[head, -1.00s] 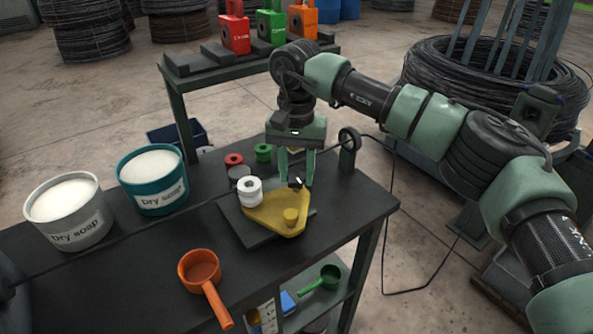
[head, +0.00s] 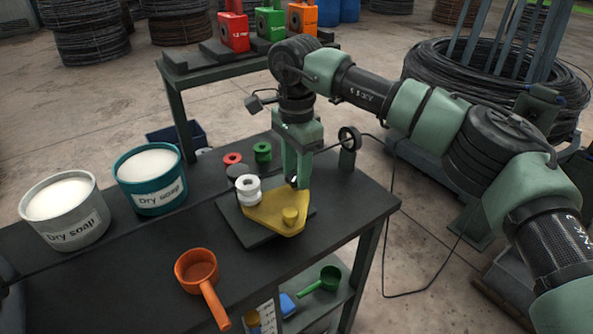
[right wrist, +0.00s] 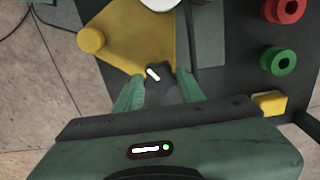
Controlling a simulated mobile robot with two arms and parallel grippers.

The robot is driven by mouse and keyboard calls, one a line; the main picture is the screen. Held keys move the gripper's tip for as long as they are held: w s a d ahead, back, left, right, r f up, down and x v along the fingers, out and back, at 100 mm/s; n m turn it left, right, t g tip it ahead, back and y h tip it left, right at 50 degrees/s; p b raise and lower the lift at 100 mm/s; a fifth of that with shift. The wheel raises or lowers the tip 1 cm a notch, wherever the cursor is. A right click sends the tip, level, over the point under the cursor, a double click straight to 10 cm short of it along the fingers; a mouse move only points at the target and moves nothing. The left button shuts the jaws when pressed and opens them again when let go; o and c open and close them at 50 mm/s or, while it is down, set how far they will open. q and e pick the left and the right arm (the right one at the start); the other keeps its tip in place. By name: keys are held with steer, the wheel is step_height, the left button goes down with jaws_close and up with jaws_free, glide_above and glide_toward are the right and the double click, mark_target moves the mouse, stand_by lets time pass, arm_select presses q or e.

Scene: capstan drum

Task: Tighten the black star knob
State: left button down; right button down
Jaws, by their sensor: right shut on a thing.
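The black star knob (head: 293,182) sits at the far corner of the yellow plate (head: 262,213), mostly hidden by my fingers in the head view. In the right wrist view the knob (right wrist: 158,76) shows a white mark on its top. My right gripper (right wrist: 158,88) reaches down with one finger on each side of the knob and is shut on it. My left gripper is not in view.
A white grooved roller (head: 248,190) and a yellow post (head: 290,216) stand by the gripper on the plate. Red (head: 232,158) and green (head: 263,151) rollers lie behind. An orange scoop (head: 199,271) and two soap buckets (head: 150,190) stand on the left.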

steer(key=m, duration=0.6)
steer(key=shift+r+b, duration=0.1)
steer(key=shift+b, duration=0.3)
steer(key=m+b, duration=0.1)
steer(key=m, duration=0.5)
steer(key=shift+m, duration=0.4)
steer(key=m+b, duration=0.1)
steer(key=m, duration=0.5)
steer(key=shift+w+r, duration=0.1)
steer(key=m+b, duration=0.1)
steer(key=m, duration=0.4)
steer(key=shift+m, duration=0.4)
steer(key=shift+r, duration=0.1)
steer(key=c, duration=0.9)
jaws_free()
steer(key=shift+o, duration=0.2)
steer(key=shift+f, duration=0.2)
